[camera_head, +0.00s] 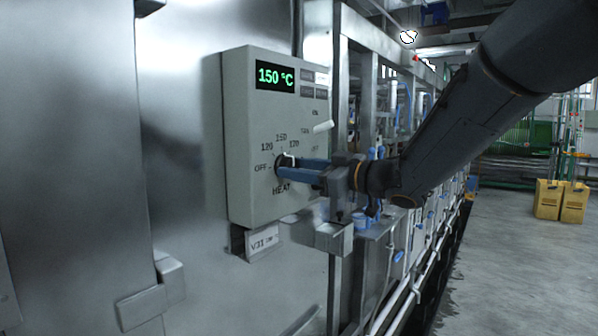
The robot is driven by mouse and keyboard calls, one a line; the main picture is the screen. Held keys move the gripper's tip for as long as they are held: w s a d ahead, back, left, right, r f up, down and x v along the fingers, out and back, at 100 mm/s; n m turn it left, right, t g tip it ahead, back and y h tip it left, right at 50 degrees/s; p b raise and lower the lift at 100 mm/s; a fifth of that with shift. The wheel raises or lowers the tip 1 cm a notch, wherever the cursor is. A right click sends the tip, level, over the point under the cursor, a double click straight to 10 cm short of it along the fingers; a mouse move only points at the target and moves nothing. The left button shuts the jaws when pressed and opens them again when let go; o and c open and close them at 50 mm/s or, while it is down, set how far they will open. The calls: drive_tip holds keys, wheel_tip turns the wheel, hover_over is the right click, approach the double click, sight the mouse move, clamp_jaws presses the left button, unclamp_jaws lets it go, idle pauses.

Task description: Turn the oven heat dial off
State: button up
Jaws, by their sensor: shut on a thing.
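The grey control box (245,120) is on the metal oven wall, left of centre. Its green display (275,76) reads 150 °C. The dark heat dial (280,164) is on the box's front, with OFF to its left, 120 and 150 above, and another mark at upper right. HEAT is printed below it. My gripper (291,168), with blue fingers, comes in from the right and is shut on the dial. The fingers hide part of the dial. A small white part shows at the dial's top, but its exact setting is hard to read.
A white lever (323,127) sticks out of the box above my gripper. A metal bracket (325,236) lies below my gripper. Machine frames with blue fittings run back behind my arm. Yellow boxes (559,201) stand on the open floor at right.

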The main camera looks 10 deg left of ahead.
drive_tip(key=n+b, duration=1.7)
drive_tip(key=shift+b, duration=0.35)
drive_tip(key=shift+n, duration=0.3)
drive_tip(key=o, duration=1)
drive_tip(key=shift+o, duration=0.2)
drive_tip(key=shift+r, duration=0.1)
drive_tip(key=shift+d, duration=0.1)
